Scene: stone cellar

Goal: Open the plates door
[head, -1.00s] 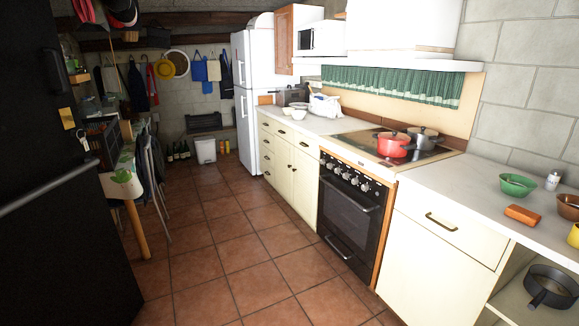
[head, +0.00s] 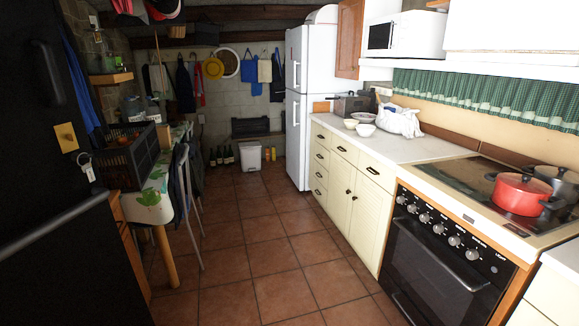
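No door in view is marked as the plates door, so I cannot tell which one it is. Cream lower cabinet doors (head: 348,199) with small dark knobs are shut under the white counter, left of the oven. A wooden wall cabinet door (head: 349,38) is beside the microwave, high up; it looks shut. A black door (head: 45,200) with a dark handle, a brass lock plate and hanging keys fills the left edge, close to me. Neither of my grippers is in view.
The tiled floor (head: 254,262) is clear down the middle. A table (head: 152,205) with a black crate (head: 128,160) and chairs stands on the left. The black oven (head: 440,265), with a red pot (head: 522,193) on its hob, is on the right; a white fridge (head: 312,105) stands farther back.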

